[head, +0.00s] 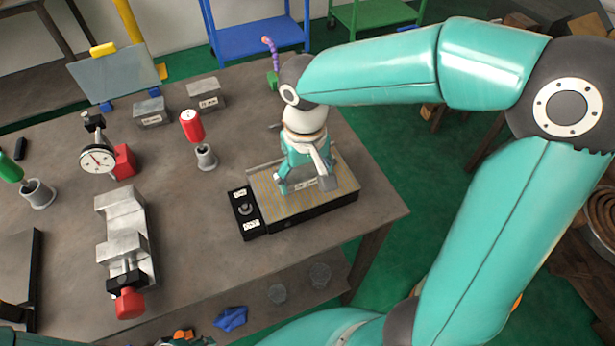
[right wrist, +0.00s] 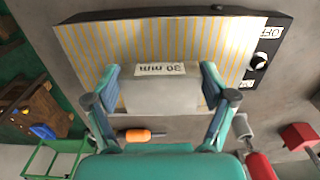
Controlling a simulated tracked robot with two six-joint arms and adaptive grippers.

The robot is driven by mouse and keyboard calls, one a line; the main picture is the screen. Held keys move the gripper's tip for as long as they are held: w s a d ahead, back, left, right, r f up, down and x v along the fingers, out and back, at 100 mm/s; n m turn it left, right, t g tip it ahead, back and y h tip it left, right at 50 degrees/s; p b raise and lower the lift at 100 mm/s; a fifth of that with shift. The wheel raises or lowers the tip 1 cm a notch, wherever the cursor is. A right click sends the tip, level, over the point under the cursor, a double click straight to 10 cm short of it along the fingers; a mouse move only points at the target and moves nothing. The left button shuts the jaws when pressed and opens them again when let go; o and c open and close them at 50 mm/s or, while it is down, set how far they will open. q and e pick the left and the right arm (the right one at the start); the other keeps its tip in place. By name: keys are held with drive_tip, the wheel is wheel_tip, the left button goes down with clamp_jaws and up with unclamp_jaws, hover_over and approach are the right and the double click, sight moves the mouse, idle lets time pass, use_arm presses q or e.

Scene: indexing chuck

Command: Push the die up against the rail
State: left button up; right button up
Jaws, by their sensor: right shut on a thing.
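The die appears to be the pale grey block (right wrist: 160,96) with a "30 mm" label in the right wrist view. It sits on the yellow-and-grey striped plate (right wrist: 150,42) of the chuck. My right gripper (right wrist: 161,76) is shut on it, one finger on each side. My left gripper is not in view.
A black switch box (head: 246,213) is at the chuck's left end; its label reads OFF in the wrist view. A vise (head: 124,235), a dial gauge (head: 98,160), a red-handled tool (head: 191,126) and two grey blocks (head: 205,93) (head: 151,112) stand on the bench.

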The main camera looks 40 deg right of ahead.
drive_tip(key=shift+w+d, duration=0.2)
drive_tip(key=shift+w, duration=0.7)
drive_tip(key=shift+w+p, duration=0.25)
drive_tip(key=shift+p, duration=0.05)
idle(0.4)
drive_tip(key=o, duration=1.7)
wheel_tip(320, 180, up, 12)
drive_tip(key=shift+s+d+f, duration=0.1)
